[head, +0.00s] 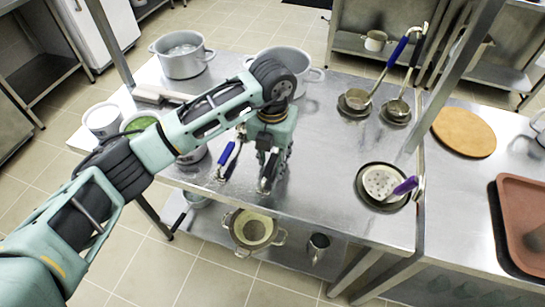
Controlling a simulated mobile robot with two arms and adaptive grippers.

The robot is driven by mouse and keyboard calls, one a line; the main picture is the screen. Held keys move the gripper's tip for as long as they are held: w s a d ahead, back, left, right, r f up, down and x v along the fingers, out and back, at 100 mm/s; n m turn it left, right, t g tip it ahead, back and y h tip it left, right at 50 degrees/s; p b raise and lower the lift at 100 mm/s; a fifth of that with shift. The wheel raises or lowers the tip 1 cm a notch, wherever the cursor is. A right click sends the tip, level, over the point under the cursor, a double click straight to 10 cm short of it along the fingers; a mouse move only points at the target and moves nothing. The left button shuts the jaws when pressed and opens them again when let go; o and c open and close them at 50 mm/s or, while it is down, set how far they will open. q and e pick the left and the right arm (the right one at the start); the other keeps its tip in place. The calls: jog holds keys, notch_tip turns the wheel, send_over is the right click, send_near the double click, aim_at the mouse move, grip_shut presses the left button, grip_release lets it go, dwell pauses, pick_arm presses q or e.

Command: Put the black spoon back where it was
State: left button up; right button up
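My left gripper (268,183) points down over the front middle of the steel table. Dark slim parts show at its fingertips; I cannot tell whether they are fingers or a held handle, nor whether it is open or shut. A black-handled ladle or spoon (413,57) leans upright at the back right, its bowl end in a small dark dish (397,121). A blue-handled ladle (397,52) stands beside it in another dish (355,112). A blue-handled utensil (226,153) is left of my gripper, with a dark handle beside it. My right gripper is out of view.
A skimmer with a purple handle (404,186) lies on a dark plate at the right. Pots (183,62) stand at the back. White tubs (103,121) are at the left. A post (457,68) rises at the right table edge. The table's middle right is clear.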

aim_at(272, 159)
pick_arm(q)
jog(key=shift+r, duration=0.2)
jog(key=shift+w+r, duration=0.1)
jog(key=shift+r, duration=0.15)
notch_tip(272, 159, up, 11)
jog(key=b, duration=0.2)
jog(key=shift+r, duration=0.2)
